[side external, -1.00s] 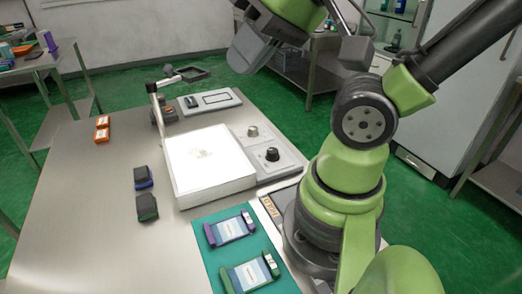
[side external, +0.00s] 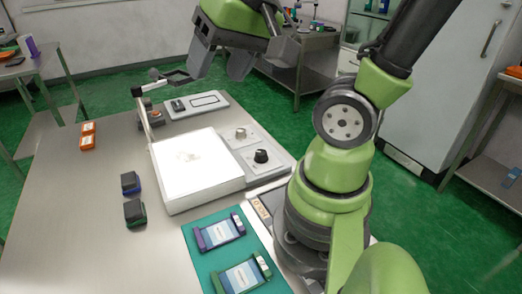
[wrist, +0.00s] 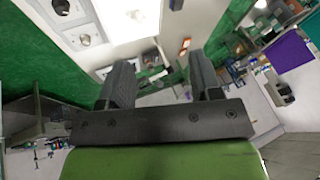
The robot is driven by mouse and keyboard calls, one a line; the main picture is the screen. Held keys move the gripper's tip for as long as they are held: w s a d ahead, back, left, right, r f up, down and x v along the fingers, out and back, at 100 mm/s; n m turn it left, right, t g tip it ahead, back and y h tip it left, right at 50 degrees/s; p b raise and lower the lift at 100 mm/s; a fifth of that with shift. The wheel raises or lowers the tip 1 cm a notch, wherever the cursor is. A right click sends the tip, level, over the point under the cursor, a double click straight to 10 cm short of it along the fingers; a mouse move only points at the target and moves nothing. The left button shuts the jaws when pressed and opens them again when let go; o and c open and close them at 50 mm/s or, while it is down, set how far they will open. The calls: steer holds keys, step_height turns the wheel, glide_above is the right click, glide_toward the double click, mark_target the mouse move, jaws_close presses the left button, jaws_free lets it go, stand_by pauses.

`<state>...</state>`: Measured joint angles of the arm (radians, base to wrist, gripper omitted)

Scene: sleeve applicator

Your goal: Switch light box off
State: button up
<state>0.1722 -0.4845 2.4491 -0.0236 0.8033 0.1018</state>
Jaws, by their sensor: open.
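The light box (side external: 197,165) is a white slab with a brightly glowing top, in the middle of the steel table. Its grey control panel (side external: 275,172) adjoins its right side and carries a pale knob (side external: 241,133) and a black knob (side external: 261,156). My gripper (side external: 220,62) is open and empty, high above the table's far end and apart from the panel. In the wrist view its two fingers (wrist: 160,80) are spread, with the glowing light box (wrist: 128,14) beyond them and two knobs at upper left. Which knob works the light cannot be told.
An arm-like stand (side external: 143,105) rises behind the light box, near a grey tray (side external: 195,104). Dark blocks (side external: 134,211) and orange boxes (side external: 87,136) lie on the left. A teal mat (side external: 205,262) holds two sleeve holders in front. The left of the table is largely clear.

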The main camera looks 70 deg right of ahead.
steer(key=w+d+f+m+g+h, duration=0.1)
steer(key=w+d+f+m+g, duration=0.2)
steer(key=d+f+m, duration=0.35)
steer(key=m+g, duration=0.3)
glide_above(261, 152)
step_height(261, 152, down, 10)
steer(key=shift+d+f+y, duration=0.1)
steer(key=shift+f+y, duration=0.2)
steer(key=shift+f, duration=0.25)
step_height(261, 152, down, 9)
steer(key=shift+n, duration=0.25)
steer(key=c, duration=0.9)
